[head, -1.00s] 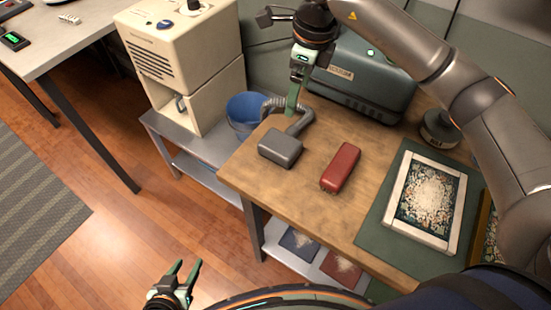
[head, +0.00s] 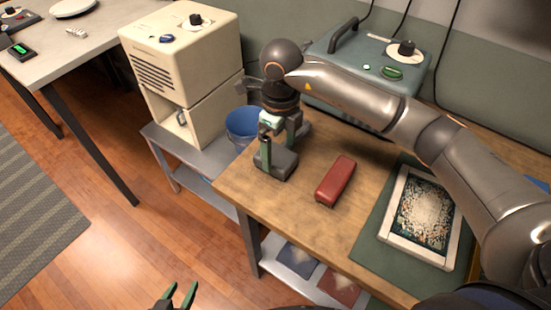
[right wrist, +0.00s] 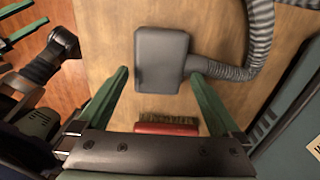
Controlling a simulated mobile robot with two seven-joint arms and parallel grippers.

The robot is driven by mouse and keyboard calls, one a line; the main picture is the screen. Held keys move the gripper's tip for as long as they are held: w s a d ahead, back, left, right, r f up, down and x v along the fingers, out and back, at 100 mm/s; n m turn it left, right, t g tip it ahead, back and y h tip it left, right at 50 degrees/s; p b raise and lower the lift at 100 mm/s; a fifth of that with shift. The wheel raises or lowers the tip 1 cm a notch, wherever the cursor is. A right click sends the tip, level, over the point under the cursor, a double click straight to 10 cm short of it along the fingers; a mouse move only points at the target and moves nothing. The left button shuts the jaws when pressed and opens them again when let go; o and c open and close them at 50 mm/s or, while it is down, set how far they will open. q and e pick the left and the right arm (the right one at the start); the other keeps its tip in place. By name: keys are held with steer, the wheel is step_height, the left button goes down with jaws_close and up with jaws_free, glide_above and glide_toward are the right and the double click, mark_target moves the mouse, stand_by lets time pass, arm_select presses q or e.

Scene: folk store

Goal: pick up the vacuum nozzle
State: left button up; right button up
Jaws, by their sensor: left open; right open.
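The vacuum nozzle is a dark grey block (head: 280,168) on the left end of the wooden bench, with a ribbed grey hose. My right gripper (head: 280,145) is over it, pointing down, with green fingers apart. In the right wrist view the nozzle (right wrist: 161,60) lies ahead of and between the open fingertips (right wrist: 159,75); nothing is gripped. The hose (right wrist: 258,45) leaves its right side. In the head view my arm hides part of the nozzle and the hose. My left gripper (head: 175,296) is open and empty at the bottom edge, away from the bench.
A red brush (head: 335,179) lies right of the nozzle; its bristles show in the right wrist view (right wrist: 167,122). A teal vacuum unit (head: 380,60) stands behind my right arm. A framed picture (head: 389,245) lies on a green mat (head: 372,247). A blue bucket (head: 240,124) is left of the bench.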

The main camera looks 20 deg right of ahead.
mark_target(280, 157)
steer(key=shift+s+f, duration=0.2)
steer(key=shift+f, duration=1.75)
steer(key=c, duration=1.3)
steer(key=shift+r, duration=0.15)
steer(key=shift+r, duration=0.5)
steer(key=s+a+r, duration=0.2)
steer(key=s+r, duration=0.1)
steer(key=r, duration=0.1)
steer(key=s+a+r, duration=0.3)
steer(key=s+r, duration=0.1)
steer(key=s+a+r, duration=0.3)
steer(key=s, duration=0.1)
steer(key=shift+s+r, duration=0.25)
steer(key=shift+r, duration=0.15)
